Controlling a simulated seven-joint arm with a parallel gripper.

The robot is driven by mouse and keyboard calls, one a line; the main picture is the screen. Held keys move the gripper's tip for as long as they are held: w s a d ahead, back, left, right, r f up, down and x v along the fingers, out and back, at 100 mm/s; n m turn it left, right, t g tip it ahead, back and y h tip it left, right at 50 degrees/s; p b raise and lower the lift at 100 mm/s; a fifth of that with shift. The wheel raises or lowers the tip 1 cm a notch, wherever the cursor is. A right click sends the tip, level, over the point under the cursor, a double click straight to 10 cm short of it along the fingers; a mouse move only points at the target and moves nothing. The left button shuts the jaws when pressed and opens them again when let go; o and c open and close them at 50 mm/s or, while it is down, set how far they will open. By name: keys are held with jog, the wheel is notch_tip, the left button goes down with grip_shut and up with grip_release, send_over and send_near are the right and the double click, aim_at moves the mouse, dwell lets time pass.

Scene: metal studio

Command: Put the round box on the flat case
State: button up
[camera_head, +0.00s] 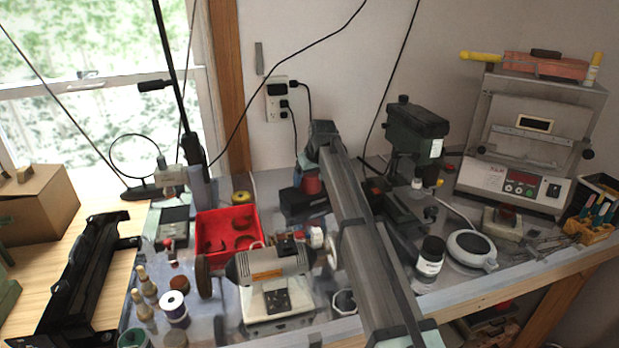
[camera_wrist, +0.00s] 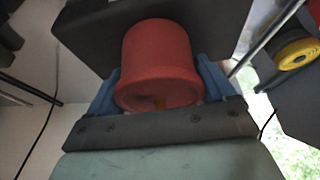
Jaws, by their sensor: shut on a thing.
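A red round box (camera_wrist: 158,55) sits between the two blue fingers of my gripper (camera_wrist: 160,88) in the wrist view. The fingers are shut on its sides. In the head view the red round box (camera_head: 311,185) shows below my gripper (camera_head: 310,169), at the back of the bench. A dark flat case (camera_head: 300,204) lies right by the box in the head view. A dark flat surface, likely this case (camera_wrist: 95,35), fills the wrist view behind the box. I cannot tell whether the box touches it. My arm hides the right side of this area.
A red open tray (camera_head: 228,222) is left of the case. A bench grinder (camera_head: 268,264) stands in front. A green drill press (camera_head: 415,130) stands right of my arm. Bottles and spools (camera_head: 173,308) crowd the front left. Little free room surrounds the case.

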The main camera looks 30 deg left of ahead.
jog(key=o, duration=0.9)
jog(key=shift+c, duration=0.2)
jog(key=v, duration=1.2)
